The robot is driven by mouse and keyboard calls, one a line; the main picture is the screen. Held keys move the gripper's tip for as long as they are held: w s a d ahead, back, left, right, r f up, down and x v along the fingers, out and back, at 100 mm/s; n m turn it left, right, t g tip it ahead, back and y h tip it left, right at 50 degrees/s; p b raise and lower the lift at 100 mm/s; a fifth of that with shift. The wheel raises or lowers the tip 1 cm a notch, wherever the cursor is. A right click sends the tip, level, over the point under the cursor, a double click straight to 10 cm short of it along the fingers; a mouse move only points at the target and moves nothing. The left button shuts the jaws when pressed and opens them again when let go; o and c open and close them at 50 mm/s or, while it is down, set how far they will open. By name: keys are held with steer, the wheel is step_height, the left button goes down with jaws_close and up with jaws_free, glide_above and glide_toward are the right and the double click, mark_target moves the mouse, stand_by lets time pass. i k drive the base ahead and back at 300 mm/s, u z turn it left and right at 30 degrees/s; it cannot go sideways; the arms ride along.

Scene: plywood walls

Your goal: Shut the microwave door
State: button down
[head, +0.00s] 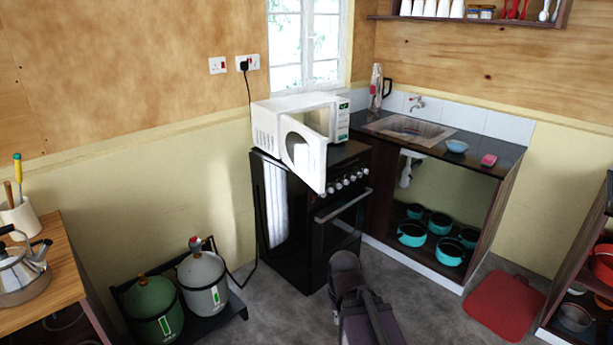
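The white microwave (265,126) stands on top of the black stove, below the window. Its door (303,152) is open and swung out toward the front, hinged at the left of the opening. The door has an oval window, and it hides part of the inside. The control panel (341,120) with buttons is at the right of the front. Dark parts of my own arm show at the bottom middle, in front of the stove and below the door, apart from it. I cannot make out my gripper's fingers.
The black stove (285,208) has knobs and an oven handle on its front. Gas cylinders (203,282) stand at left. A red mat (505,304) lies at right. Grey floor is free before the stove.

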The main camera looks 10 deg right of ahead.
mark_target(304, 151)
steer(key=z, duration=0.05)
steer(key=i, duration=1)
steer(key=u, duration=0.05)
